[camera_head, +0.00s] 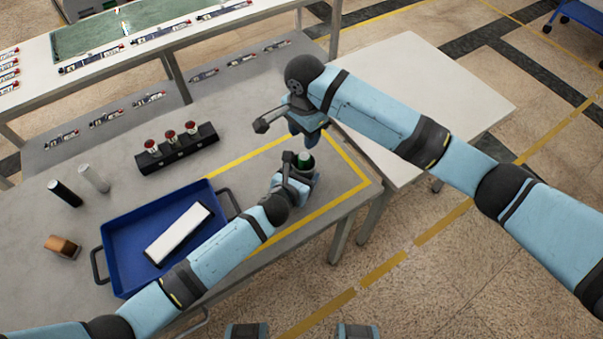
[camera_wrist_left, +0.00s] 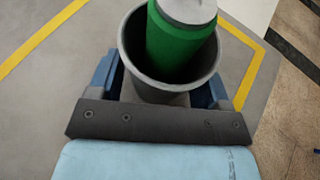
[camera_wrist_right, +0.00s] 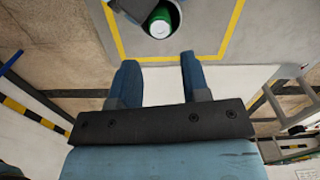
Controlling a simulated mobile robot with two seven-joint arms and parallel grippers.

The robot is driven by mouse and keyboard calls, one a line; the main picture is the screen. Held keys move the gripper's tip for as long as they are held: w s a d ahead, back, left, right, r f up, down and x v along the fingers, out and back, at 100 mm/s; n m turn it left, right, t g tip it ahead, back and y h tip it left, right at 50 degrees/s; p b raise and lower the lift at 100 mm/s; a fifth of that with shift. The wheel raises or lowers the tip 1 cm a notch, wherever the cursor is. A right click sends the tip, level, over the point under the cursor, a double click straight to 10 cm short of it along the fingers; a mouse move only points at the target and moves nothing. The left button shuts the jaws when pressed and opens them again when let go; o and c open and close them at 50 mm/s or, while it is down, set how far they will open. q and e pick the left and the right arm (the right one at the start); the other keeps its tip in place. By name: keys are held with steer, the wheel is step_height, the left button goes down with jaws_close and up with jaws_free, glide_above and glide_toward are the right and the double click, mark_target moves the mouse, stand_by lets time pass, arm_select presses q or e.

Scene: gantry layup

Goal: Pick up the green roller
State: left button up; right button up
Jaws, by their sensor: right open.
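The green roller (camera_head: 304,160) stands inside a grey cup (camera_wrist_left: 128,45) on the right part of the table, within the yellow outline. In the left wrist view the roller (camera_wrist_left: 178,38) shows its green side and pale end above the cup's rim; its lower part is hidden. My left gripper (camera_head: 301,172) has its fingers on both sides of the cup and appears shut on it. My right gripper (camera_head: 288,131) is open and empty, above and behind the cup. In the right wrist view the roller (camera_wrist_right: 160,22) lies beyond the open fingers (camera_wrist_right: 157,75).
A blue tray (camera_head: 118,235) with a white-topped block (camera_head: 180,232) sits left of my left forearm. A white table (camera_head: 430,90) adjoins at right.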

arm_select(q)
steer(key=c, duration=0.6)
steer(key=shift+o, duration=0.2)
arm_select(e)
steer(key=o, duration=0.3)
steer(key=shift+r, duration=0.1)
steer(key=shift+o, duration=0.4)
steer(key=r, duration=0.3)
steer(key=shift+s, duration=0.25)
glide_above(304, 156)
steer(key=f, duration=0.5)
steer(key=shift+s+f, duration=0.2)
steer(key=shift+f, duration=0.15)
steer(key=shift+w+f, duration=0.2)
steer(key=shift+f, duration=2.75)
